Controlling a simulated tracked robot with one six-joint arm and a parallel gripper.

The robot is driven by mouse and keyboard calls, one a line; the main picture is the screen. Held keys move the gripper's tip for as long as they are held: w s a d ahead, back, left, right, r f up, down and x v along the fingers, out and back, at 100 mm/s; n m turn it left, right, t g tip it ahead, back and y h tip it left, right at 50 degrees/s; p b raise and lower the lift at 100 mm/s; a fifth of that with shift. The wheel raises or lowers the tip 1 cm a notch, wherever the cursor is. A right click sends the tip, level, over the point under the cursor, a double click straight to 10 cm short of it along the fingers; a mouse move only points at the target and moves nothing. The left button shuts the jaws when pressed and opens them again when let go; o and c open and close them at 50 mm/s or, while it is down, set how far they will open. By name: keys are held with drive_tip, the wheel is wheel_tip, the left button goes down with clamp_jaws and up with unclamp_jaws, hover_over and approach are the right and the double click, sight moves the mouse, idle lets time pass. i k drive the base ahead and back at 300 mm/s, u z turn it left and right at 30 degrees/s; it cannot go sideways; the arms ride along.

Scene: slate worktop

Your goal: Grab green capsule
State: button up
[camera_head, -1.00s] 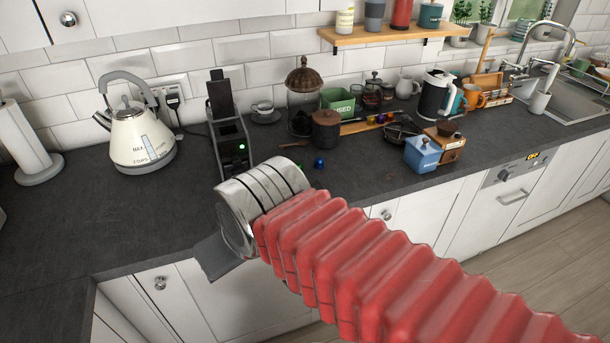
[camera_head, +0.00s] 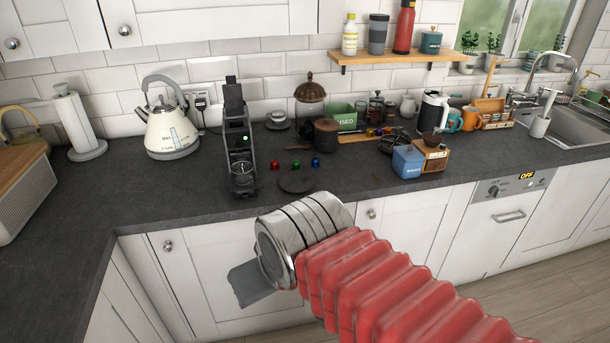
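A small green capsule (camera_head: 296,164) sits on the dark worktop, between a red capsule (camera_head: 275,165) on its left and a blue capsule (camera_head: 315,162) on its right. A dark round disc (camera_head: 296,184) lies just in front of them. My gripper (camera_head: 250,286) shows only as a grey flat piece at the end of my red-sleeved arm. It appears low in the picture, in front of the white cabinets, left of and below the capsules and apart from them. The rest of it is hidden behind the metal wrist, so its opening does not show.
A black coffee machine (camera_head: 241,150) stands left of the capsules, with a cream kettle (camera_head: 171,130) further left. A brown canister (camera_head: 327,135) stands behind them. A blue box (camera_head: 408,162) and a wooden grinder (camera_head: 433,157) are to the right. The worktop around the disc is mostly clear.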

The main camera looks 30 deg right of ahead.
sight(296, 164)
drive_tip(key=u, duration=0.05)
drive_tip(key=k, duration=0.15)
drive_tip(key=u, duration=0.3)
drive_tip(key=i, duration=1)
